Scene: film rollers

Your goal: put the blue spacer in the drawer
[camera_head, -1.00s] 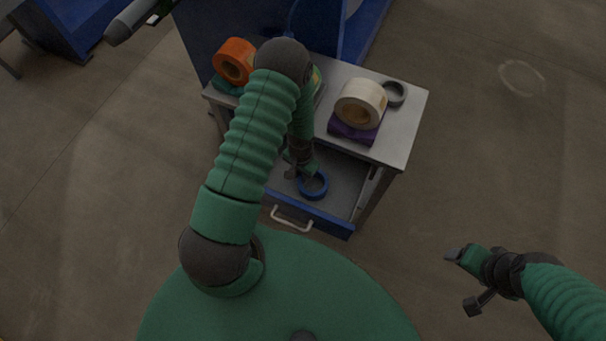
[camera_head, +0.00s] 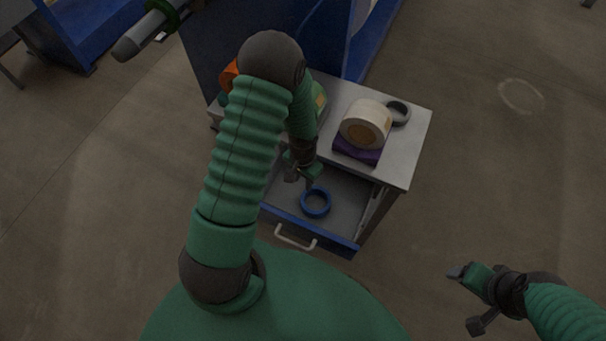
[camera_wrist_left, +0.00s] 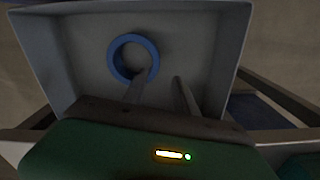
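The blue spacer (camera_head: 316,203) is a ring lying flat on the floor of the open drawer (camera_head: 345,194). It also shows in the left wrist view (camera_wrist_left: 133,59), inside the grey drawer (camera_wrist_left: 185,40). My left gripper (camera_head: 301,180) is over the drawer at its back left, just behind the spacer. In the left wrist view its two fingers (camera_wrist_left: 162,85) are apart with nothing between them; one fingertip overlaps the ring's lower edge in the picture. My right gripper (camera_head: 465,297) hangs open and empty over the floor at the lower right.
On the cabinet top (camera_head: 402,158) a cream roll (camera_head: 366,123) rests on a purple block (camera_head: 357,150), with a dark grey ring (camera_head: 398,113) beside it. An orange roll (camera_head: 228,76) is partly hidden by my left arm. The drawer's front has a pale handle (camera_head: 295,237).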

